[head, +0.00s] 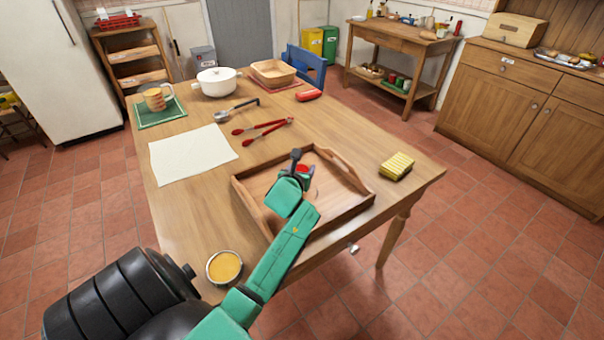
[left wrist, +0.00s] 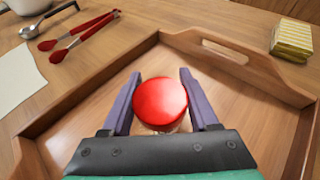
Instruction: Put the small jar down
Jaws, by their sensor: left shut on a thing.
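The small jar has a round red lid (left wrist: 160,100). It also shows in the head view, as a bit of red (head: 304,169) mostly hidden behind my green left arm. My left gripper (left wrist: 163,98) is shut on it, with one purple finger on each side. The jar is inside the outline of the wooden tray (head: 350,168), with the tray's floor below it. I cannot tell whether its base touches the tray floor. My right gripper is not in view.
A yellow-striped block (head: 397,166) lies right of the tray. Red-handled tongs (head: 263,129), a white sheet (head: 190,154) and a white pot (head: 216,83) are beyond it. A small dish of yellow stuff (head: 224,267) sits at the near edge. The tray floor around the jar looks bare.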

